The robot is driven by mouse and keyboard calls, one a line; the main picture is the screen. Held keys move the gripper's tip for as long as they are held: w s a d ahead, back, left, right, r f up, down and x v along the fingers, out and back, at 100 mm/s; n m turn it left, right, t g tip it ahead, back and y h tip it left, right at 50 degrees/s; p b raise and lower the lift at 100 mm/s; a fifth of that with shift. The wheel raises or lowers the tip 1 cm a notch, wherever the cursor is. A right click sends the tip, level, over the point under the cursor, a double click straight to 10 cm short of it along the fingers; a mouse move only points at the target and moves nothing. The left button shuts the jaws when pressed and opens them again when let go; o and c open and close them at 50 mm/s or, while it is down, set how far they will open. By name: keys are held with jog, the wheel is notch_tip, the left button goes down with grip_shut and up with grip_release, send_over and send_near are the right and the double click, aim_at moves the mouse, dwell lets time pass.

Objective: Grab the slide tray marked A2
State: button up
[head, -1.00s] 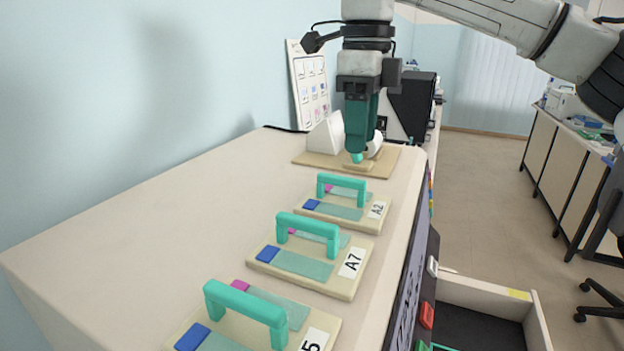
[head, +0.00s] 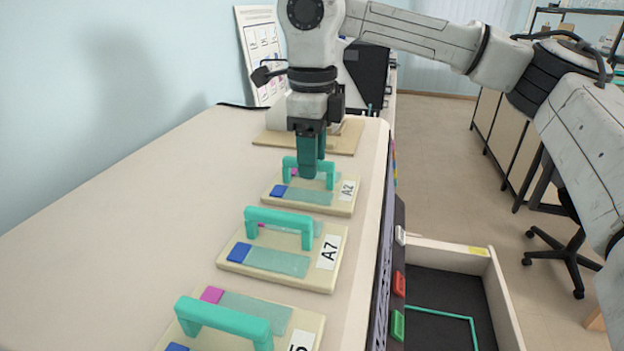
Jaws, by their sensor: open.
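The slide tray marked A2 (head: 335,207) lies flat on the bench, a beige tray with a teal arched handle (head: 289,170), glass slides with blue and pink ends, and a white label. My gripper (head: 311,172) points down at the handle, its teal fingers overlapping the handle's middle in the picture. The jaws are open. I cannot tell whether the fingers straddle or touch the handle. The fingers hide part of the handle and of the slide behind it.
Tray A7 (head: 228,258) sits nearer on the bench (head: 120,230), and another handled tray (head: 313,325) is nearest, its label cut off. A beige board (head: 345,143) lies behind A2. An open drawer (head: 480,290) is at the lower right. The bench's left side is clear.

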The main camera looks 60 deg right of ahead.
jog(key=shift+f, duration=1)
grip_shut()
